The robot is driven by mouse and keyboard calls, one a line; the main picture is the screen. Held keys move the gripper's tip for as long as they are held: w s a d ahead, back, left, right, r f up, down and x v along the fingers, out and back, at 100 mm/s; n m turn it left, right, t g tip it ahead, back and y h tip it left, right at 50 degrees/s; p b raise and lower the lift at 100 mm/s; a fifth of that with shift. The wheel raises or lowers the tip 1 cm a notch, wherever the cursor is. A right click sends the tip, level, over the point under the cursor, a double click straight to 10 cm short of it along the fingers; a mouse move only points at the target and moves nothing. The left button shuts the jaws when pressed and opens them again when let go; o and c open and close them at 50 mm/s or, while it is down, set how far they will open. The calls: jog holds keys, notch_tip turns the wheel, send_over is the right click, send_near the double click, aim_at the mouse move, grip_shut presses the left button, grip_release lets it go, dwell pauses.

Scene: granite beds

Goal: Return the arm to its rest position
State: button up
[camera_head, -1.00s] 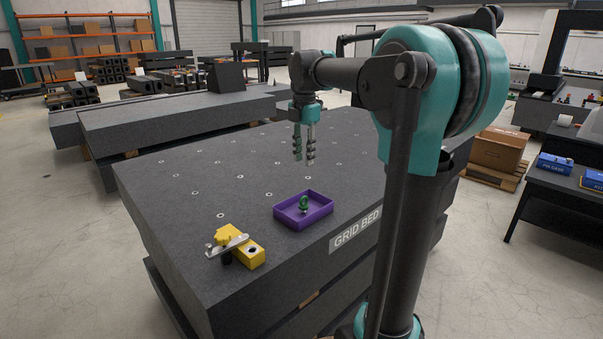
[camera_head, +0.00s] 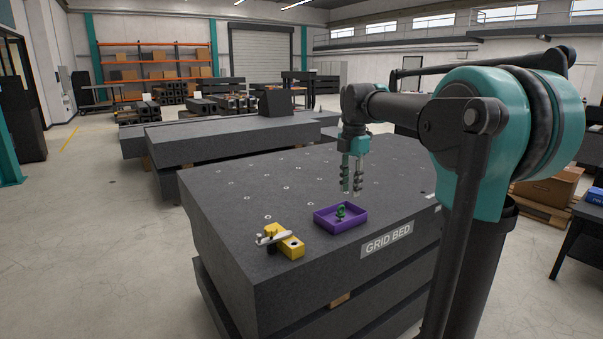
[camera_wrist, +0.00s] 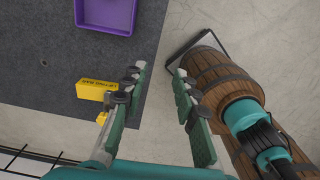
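My gripper (camera_head: 351,188) hangs fingers-down over the dark GRID BED slab (camera_head: 225,240), behind the purple tray in the head view. Its two fingers stand apart with nothing between them, as the wrist view (camera_wrist: 159,73) also shows. The rest of my arm (camera_head: 400,107) runs from the gripper to the teal shoulder at right. The purple tray (camera_head: 342,226) holds a small green item (camera_head: 340,210). Part of the tray also shows at the top left of the wrist view (camera_wrist: 106,31); the green item is out of that view.
A yellow block (camera_head: 292,247) with a metal clamp-like piece (camera_head: 268,238) sits near the slab's front left corner. A wooden barrel (camera_wrist: 222,79) shows at right in the wrist view. More slabs (camera_head: 225,139) stand behind. Open floor (camera_head: 90,240) lies left.

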jog(key=s+d+f+m+t, duration=0.2)
jog(key=s+f+m, duration=0.9)
jog(key=f, duration=0.3)
jog(key=s+d+f+m+t, duration=0.2)
jog(key=s+f+m, duration=0.9)
jog(key=f+m, duration=0.2)
jog(key=shift+d+f, duration=0.3)
jog(key=shift+f, duration=0.1)
